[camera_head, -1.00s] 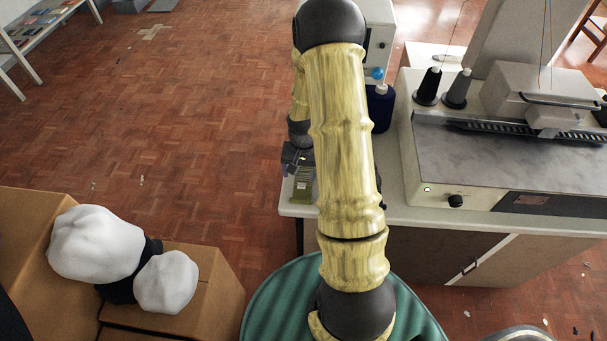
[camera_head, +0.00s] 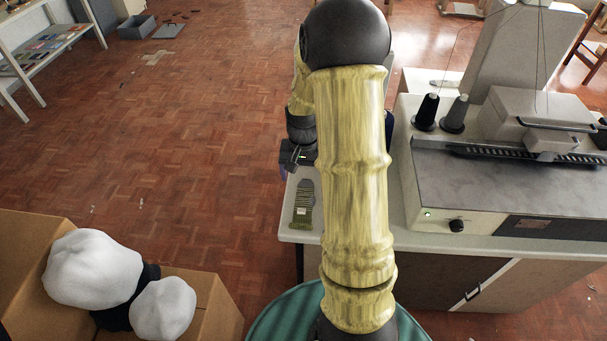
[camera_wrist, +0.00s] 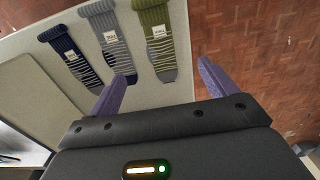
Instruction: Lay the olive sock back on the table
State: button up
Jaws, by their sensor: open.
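The olive sock (camera_head: 303,207) lies flat on the white table near its left edge, with a pale label and thin stripes. In the wrist view the olive sock (camera_wrist: 154,32) is the rightmost of three socks, its grey toe pointing towards my gripper. My gripper (camera_wrist: 162,70) has two purple fingers spread wide with nothing held between them. In the head view my gripper (camera_head: 292,158) is just beyond the sock, at the table's left edge, partly hidden by my arm. A grey-blue sock (camera_wrist: 108,38) and a navy sock (camera_wrist: 66,50) lie beside the olive one.
The floor left of the table is open.

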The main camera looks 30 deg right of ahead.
jog(key=shift+a+r, duration=0.1)
jog(key=s+a+r+n+t, duration=0.2)
jog(key=s+a+r+n, duration=0.4)
jog(key=s+a, duration=0.5)
notch_tip(320, 180, up, 2)
jog(key=shift+s+a+n+t, duration=0.3)
jog(key=shift+a+n, duration=0.1)
jog(key=shift+a, duration=0.5)
jog(key=w+p+v, duration=0.1)
jog(key=p+v, duration=0.5)
jog(key=shift+w+r, duration=0.15)
jog(key=shift+r, duration=0.15)
